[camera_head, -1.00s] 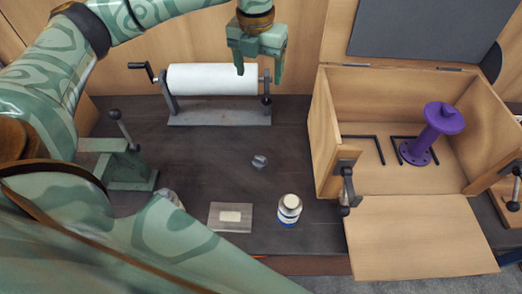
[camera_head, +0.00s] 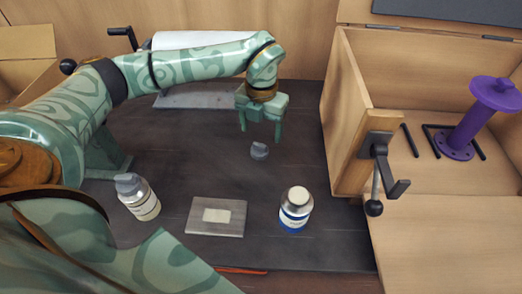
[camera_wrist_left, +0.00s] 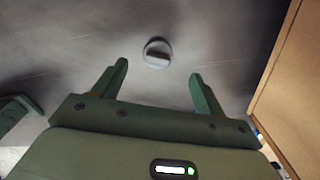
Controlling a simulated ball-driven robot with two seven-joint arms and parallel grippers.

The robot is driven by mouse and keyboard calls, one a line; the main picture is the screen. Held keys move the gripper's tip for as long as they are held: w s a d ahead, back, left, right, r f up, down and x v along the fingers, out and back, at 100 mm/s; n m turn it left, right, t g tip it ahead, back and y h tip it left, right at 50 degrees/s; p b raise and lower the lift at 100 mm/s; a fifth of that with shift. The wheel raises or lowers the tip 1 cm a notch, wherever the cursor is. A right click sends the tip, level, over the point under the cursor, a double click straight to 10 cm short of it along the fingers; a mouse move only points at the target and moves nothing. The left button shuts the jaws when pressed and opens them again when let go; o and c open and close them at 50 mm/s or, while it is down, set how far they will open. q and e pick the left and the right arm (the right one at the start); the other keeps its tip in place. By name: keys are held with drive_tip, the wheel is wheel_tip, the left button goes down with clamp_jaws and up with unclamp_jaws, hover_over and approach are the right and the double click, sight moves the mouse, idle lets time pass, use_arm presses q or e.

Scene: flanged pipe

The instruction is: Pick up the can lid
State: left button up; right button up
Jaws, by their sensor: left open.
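The can lid (camera_head: 259,151), a small round grey cap with a raised grip, lies on the dark table. It also shows in the left wrist view (camera_wrist_left: 157,53), ahead of and between the fingertips. My left gripper (camera_head: 260,140) is open and empty, its fingers pointing down above and just behind the lid, not touching it. In the left wrist view the two fingers (camera_wrist_left: 158,70) are spread apart with clear space between them. My right gripper is out of view.
A white can with a blue label (camera_head: 296,209) stands right of a grey block with a pale label (camera_head: 216,216). A capped bottle (camera_head: 138,197) stands at left. A wooden box (camera_head: 349,120) holding a purple flanged pipe (camera_head: 477,120) bounds the right. A white roll (camera_head: 200,40) is behind my arm.

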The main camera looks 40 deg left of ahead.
sight(260, 145)
use_arm(q)
drive_tip(key=f+b, duration=0.1)
drive_tip(key=f, duration=0.2)
drive_tip(key=f+b, duration=0.1)
drive_tip(key=f, duration=0.2)
drive_tip(key=shift+s+a+f, duration=0.1)
drive_tip(key=shift+s+f, duration=0.1)
drive_tip(key=shift+f, duration=0.15)
drive_tip(key=shift+r, duration=0.1)
drive_tip(key=c, duration=1.1)
